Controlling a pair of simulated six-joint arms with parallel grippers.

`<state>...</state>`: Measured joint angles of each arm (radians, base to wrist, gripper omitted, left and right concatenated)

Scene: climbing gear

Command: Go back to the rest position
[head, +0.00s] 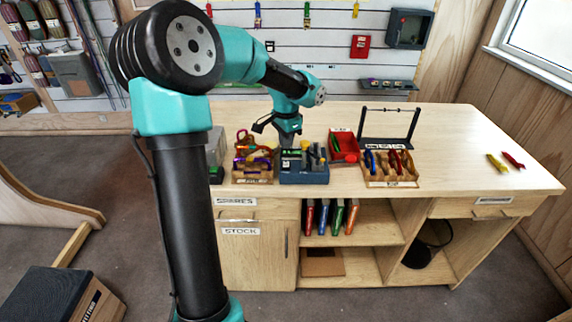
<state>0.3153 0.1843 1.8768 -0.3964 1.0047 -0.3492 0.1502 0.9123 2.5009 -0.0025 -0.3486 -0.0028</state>
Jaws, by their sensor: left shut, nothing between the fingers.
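My left arm, teal and black, comes in large across the left of the head view and reaches over the wooden bench (464,150). Its gripper (287,139) points down just behind and above the blue box (304,176), near the box's left half. The fingers are small and dark, and they look shut with nothing held. Their tips are partly hidden by the box and the items in it. My right gripper is not in view.
On the bench stand a wooden tray (253,179) with coloured gear, a red bin (343,147), and a divided wooden rack (391,183) before a black bar stand (389,142). Yellow (497,162) and red (513,160) pieces lie at the right. Bench space between is clear.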

